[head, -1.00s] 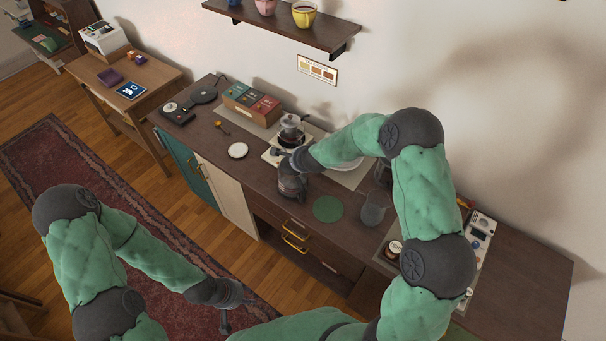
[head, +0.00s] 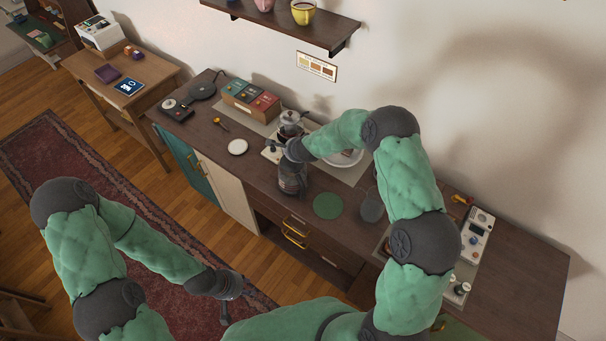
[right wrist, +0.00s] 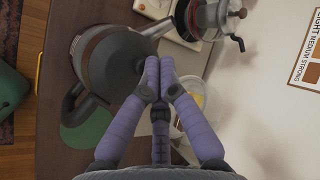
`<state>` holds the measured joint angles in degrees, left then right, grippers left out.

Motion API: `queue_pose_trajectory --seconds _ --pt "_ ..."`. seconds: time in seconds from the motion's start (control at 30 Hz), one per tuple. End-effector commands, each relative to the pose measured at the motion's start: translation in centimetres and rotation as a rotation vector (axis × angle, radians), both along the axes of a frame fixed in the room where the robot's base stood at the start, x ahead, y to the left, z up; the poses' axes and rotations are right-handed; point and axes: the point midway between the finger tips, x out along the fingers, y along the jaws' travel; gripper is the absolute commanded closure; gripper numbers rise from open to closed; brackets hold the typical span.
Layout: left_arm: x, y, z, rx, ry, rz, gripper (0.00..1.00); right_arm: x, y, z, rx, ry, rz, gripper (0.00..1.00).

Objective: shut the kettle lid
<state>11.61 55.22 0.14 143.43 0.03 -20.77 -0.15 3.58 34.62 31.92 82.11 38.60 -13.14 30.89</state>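The kettle (head: 291,182) is a dark, rounded vessel on the counter, partly hidden by my right wrist in the head view. In the right wrist view the kettle (right wrist: 72,46) has a grey rim, a dark handle on the left and a spout at the right. Its dark round lid (right wrist: 115,66) covers much of the top; a brown strip shows beside it. I cannot tell whether it is fully seated. My right gripper (right wrist: 160,72) has its fingertips together at the lid's right edge; contact is unclear. My left gripper (head: 232,300) hangs low over the rug, away from the counter.
A glass coffee pot (head: 289,122) stands behind the kettle on a white appliance. A green round mat (head: 327,206) lies right of the kettle, with a grey jug (head: 371,208) beyond it. A white plate (head: 237,147) is at the left. A shelf (head: 285,27) hangs above.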

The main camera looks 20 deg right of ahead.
Motion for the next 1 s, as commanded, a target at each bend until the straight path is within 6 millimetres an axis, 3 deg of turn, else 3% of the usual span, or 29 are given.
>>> queue_pose_trajectory --seconds 1.0 --pt "0.01 0.00 -0.09 0.000 0.000 0.000 0.65 0.37 0.03 -0.33 -0.001 -0.001 0.001 1.00"
